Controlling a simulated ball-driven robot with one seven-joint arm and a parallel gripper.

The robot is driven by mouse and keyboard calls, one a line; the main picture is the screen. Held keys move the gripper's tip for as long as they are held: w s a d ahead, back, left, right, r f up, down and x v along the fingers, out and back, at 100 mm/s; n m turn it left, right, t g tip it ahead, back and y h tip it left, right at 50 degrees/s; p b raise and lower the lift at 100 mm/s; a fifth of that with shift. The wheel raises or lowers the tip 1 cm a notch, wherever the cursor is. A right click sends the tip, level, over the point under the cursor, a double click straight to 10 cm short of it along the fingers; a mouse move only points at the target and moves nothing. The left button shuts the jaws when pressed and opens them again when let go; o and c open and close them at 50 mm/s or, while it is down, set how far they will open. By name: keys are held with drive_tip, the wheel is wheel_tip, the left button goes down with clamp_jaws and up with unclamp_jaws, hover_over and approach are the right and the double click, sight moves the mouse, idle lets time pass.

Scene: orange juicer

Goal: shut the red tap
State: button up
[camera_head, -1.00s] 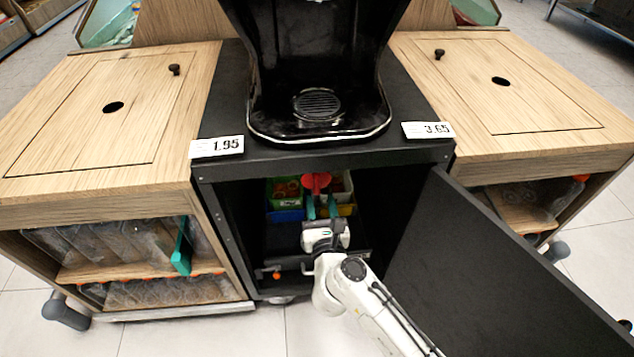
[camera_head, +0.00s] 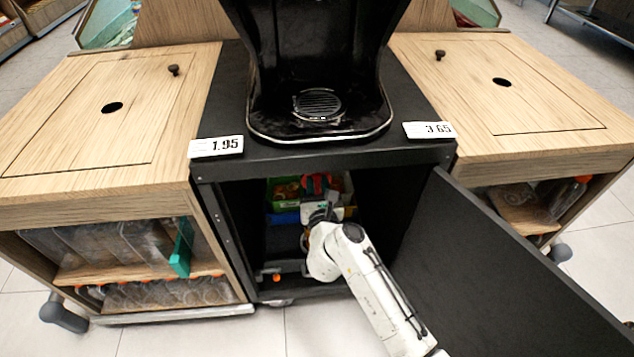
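The red tap (camera_head: 317,180) is just under the top of the open black cabinet, below the juicer. My gripper (camera_head: 319,191) reaches into the cabinet from the front, with its fingertips up at the tap. The fingers and my wrist cover part of the tap. I cannot tell whether the fingers touch it, or whether they are open or closed on it. The tap's spout and exact handle angle are not clear.
The black cabinet door (camera_head: 480,265) stands open to the right of my arm. Green and blue bins (camera_head: 284,190) sit behind the tap. A wooden cabinet (camera_head: 112,130) flanks the left, and another (camera_head: 510,85) the right. The juicer (camera_head: 318,70) stands above.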

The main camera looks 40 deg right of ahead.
clamp_jaws()
drive_tip(key=shift+r+p, duration=0.1)
drive_tip(key=shift+p, duration=0.2)
drive_tip(key=n+p, duration=0.2)
drive_tip(key=n, duration=0.1)
drive_tip(key=shift+a+r+p, duration=0.1)
drive_tip(key=shift+p, duration=0.25)
drive_tip(key=n+p, duration=0.3)
drive_tip(key=n, duration=0.1)
drive_tip(key=shift+w+a, duration=0.1)
drive_tip(key=shift+w+a+f+n+p, duration=0.1)
drive_tip(key=shift+f+n+p, duration=0.1)
drive_tip(key=shift+n+p, duration=1.25)
drive_tip(key=shift+s+f+n+p, duration=0.15)
drive_tip(key=shift+n+p, duration=0.4)
drive_tip(key=shift+n, duration=1.65)
drive_tip(key=shift+w+a+f+n+p, duration=0.2)
drive_tip(key=shift+n+p, duration=0.8)
drive_tip(key=shift+n, duration=0.85)
drive_tip(key=shift+d, duration=0.15)
drive_tip(key=shift+f, duration=0.1)
